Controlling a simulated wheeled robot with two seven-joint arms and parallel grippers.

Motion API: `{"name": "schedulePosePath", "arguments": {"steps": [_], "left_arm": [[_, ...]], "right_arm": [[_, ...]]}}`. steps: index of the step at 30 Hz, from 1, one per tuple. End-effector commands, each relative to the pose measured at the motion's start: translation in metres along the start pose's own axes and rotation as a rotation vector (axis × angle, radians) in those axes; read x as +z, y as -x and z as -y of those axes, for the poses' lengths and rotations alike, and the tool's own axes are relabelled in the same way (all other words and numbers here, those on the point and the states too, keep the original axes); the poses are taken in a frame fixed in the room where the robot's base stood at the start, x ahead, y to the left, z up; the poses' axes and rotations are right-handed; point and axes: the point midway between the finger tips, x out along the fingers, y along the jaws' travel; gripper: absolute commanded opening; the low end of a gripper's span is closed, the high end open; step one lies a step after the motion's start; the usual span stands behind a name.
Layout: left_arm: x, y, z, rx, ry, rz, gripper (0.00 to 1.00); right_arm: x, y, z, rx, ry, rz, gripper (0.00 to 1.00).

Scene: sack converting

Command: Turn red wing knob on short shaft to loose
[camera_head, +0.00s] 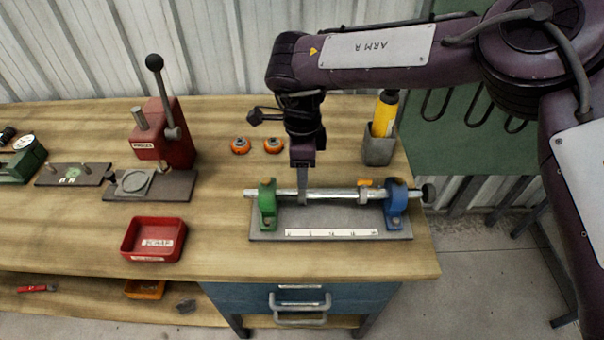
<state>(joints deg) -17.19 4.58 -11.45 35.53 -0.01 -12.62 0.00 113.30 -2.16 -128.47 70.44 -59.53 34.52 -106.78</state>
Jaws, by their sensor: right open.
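A short silver shaft (335,194) lies across a green block (267,204) and a blue block (396,206) on a grey base plate (340,218) with a white scale strip. A small orange piece (365,182) sits on the shaft beside the blue block. No clearly red wing knob can be made out; I cannot tell whether this piece is it. A black round knob (429,193) is at the shaft's right end. My right gripper (302,190) points straight down at the shaft, just right of the green block. It is open; its fingers overlap and contact cannot be told. My left gripper is out of view.
Two orange round parts (240,146) (273,146) lie behind the fixture. A grey cup (379,147) with a yellow-handled tool (385,112) stands behind it. A red lever press (163,135) and a red scrap tray (130,253) are at left. Clear wooden bench (215,220) lies between.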

Motion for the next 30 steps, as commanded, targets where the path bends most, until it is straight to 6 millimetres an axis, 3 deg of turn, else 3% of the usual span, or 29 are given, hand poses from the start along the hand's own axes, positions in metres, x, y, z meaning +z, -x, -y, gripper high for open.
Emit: {"name": "schedulePosePath", "arguments": {"steps": [6, 10, 30], "left_arm": [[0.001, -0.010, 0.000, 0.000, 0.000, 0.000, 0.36], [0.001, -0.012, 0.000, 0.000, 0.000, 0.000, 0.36], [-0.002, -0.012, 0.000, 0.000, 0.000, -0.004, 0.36]], "right_arm": [[0.000, 0.036, 0.001, -0.003, 0.000, 0.001, 0.53], [0.000, 0.048, 0.000, -0.002, 0.001, 0.001, 0.53], [0.001, 0.052, 0.000, 0.000, 0.001, 0.000, 0.53]]}}
